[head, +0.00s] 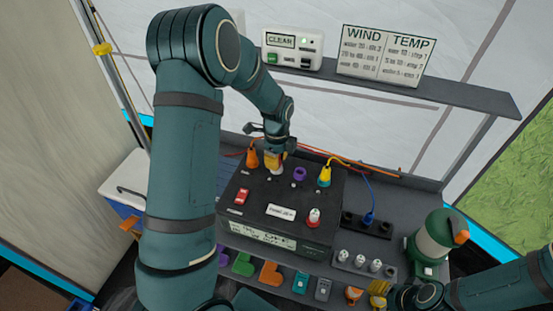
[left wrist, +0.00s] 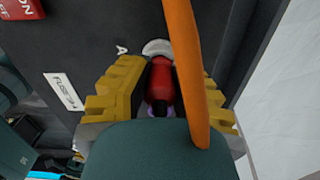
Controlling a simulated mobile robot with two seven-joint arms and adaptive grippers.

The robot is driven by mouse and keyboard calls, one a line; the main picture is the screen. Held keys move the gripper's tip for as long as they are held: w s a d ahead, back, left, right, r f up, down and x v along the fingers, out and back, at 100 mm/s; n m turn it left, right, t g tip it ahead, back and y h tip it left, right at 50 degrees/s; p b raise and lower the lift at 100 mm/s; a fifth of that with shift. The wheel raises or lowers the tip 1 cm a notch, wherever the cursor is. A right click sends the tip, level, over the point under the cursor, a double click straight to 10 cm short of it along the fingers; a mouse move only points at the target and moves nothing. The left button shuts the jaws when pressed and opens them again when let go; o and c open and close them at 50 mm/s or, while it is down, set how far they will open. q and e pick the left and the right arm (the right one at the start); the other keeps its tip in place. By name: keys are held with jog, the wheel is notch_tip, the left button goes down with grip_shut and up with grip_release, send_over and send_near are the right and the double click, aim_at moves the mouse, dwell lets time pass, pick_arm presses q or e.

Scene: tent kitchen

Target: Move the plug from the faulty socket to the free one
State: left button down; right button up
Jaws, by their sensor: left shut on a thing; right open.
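A black box (head: 260,212) with sockets stands on the bench in the head view. My left gripper (head: 276,160) reaches down to its far left part. In the left wrist view its yellow fingers (left wrist: 158,88) are shut on a red rounded piece (left wrist: 160,75), just by a pale round socket (left wrist: 157,47) near a letter A. I cannot tell how deep it sits. An orange cable (left wrist: 187,60) crosses in front. An orange plug (head: 252,158) is left of the gripper; a yellow plug (head: 324,175) stands to the right. My right gripper (head: 378,290) is open at the lower right, partly cropped.
A purple ring (head: 300,173) and a red-and-white piece (head: 314,217) are on the box. A blue plug (head: 369,217) sits in a black strip to the right. A green canister (head: 437,237) stands near my right arm. Several coloured pieces line the front. A shelf (head: 440,92) hangs above.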

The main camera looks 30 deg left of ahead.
pick_arm(q)
jog(key=shift+f, duration=0.35)
jog(key=c, duration=0.9)
grip_release()
jog(key=shift+r, duration=0.1)
